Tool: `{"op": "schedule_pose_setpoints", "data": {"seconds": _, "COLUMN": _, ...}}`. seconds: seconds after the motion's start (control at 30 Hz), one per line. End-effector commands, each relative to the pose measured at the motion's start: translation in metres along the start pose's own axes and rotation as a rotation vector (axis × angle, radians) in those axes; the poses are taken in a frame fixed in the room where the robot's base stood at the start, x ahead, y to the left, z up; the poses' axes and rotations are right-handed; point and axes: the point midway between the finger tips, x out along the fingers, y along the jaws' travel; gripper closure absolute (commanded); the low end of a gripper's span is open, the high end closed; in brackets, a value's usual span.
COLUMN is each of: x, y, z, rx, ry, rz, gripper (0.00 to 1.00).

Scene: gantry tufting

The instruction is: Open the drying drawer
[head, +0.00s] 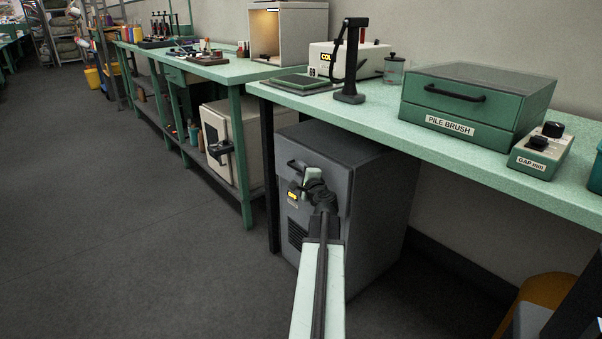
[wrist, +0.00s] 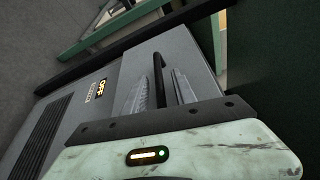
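A grey cabinet (head: 368,190) stands on the floor under the green bench. Its front has a dark bar handle (head: 293,164) near the top, a small yellow display and dark vent slots. In the wrist view the grey front (wrist: 75,115) looks tilted, and the display (wrist: 101,88) reads OFF. My gripper (head: 303,174) is at the handle. In the wrist view its two ridged grey fingers (wrist: 163,85) stand apart with the dark handle bar (wrist: 158,72) between them. A narrow gap shows beside the bar. The drawer front looks flush with the cabinet. My gripper partly hides the front.
The bench (head: 445,135) above carries a green box (head: 480,95) labelled PILE BRUSH, a GAP mm control box (head: 540,152) and a black stand (head: 350,70). A cream cabinet (head: 240,125) stands under the bench to the left. The floor (head: 130,220) at left is clear.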

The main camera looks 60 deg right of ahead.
Motion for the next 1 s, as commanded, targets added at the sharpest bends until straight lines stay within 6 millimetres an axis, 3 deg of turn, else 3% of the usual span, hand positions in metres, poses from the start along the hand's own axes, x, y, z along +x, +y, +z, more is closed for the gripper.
{"op": "schedule_pose_setpoints", "data": {"seconds": 0.07, "x": -0.0006, "y": 0.0, "z": 0.0, "rx": 0.0, "ry": 0.0, "rz": 0.0, "gripper": 0.68}}
{"op": "schedule_pose_setpoints", "data": {"seconds": 0.2, "x": -0.0008, "y": 0.0, "z": -0.0001, "rx": 0.0, "ry": 0.0, "rz": 0.0, "gripper": 1.0}}
{"op": "schedule_pose_setpoints", "data": {"seconds": 1.0, "x": -0.0011, "y": 0.0001, "z": -0.0003, "rx": 0.0, "ry": 0.0, "rz": 0.0, "gripper": 1.0}}
